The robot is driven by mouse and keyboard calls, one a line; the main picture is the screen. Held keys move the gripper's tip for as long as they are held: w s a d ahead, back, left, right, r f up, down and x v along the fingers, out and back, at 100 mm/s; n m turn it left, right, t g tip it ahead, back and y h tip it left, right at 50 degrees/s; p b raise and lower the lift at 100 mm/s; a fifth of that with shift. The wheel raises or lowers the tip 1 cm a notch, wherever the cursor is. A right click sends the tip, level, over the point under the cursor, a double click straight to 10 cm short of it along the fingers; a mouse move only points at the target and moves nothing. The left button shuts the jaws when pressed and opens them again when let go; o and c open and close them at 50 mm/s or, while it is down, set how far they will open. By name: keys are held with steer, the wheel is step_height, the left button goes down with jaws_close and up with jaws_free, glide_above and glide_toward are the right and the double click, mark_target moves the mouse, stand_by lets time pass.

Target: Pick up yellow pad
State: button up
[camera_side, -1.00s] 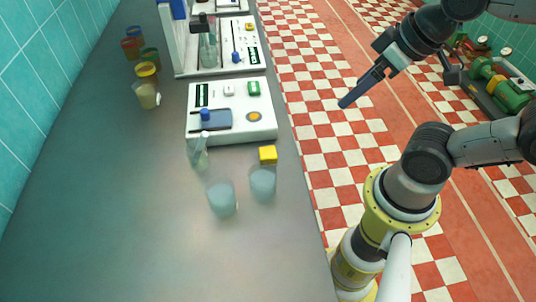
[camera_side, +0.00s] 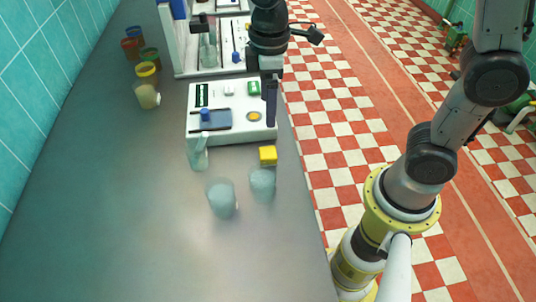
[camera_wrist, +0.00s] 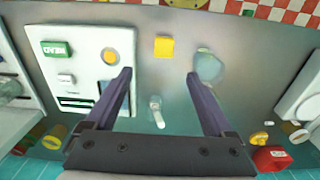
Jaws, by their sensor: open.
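The yellow pad (camera_side: 268,155) is a small yellow block on the grey counter, near its right edge, just below the white device in the side view. In the wrist view the yellow pad (camera_wrist: 164,47) lies beyond the fingertips, between their lines and a little toward the top. My gripper (camera_side: 271,122) points down above the right side of the white device, higher in the side view than the pad and apart from it. In the wrist view my gripper (camera_wrist: 160,75) is open, with its two dark fingers wide apart and nothing between them.
The white device (camera_side: 232,128) with buttons stands beside the pad. Two cloudy beakers (camera_side: 222,197) (camera_side: 262,184) and a clear flask (camera_side: 198,154) stand close by. Colored jars (camera_side: 147,70) and a yellowish beaker (camera_side: 147,95) are at the left back. The front counter is clear.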

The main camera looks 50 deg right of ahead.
mark_target(268, 152)
steer(key=f, duration=1.4)
steer(key=shift+s+a+f, duration=0.2)
steer(key=shift+a, duration=0.05)
jaws_close()
steer(key=shift+r, duration=0.1)
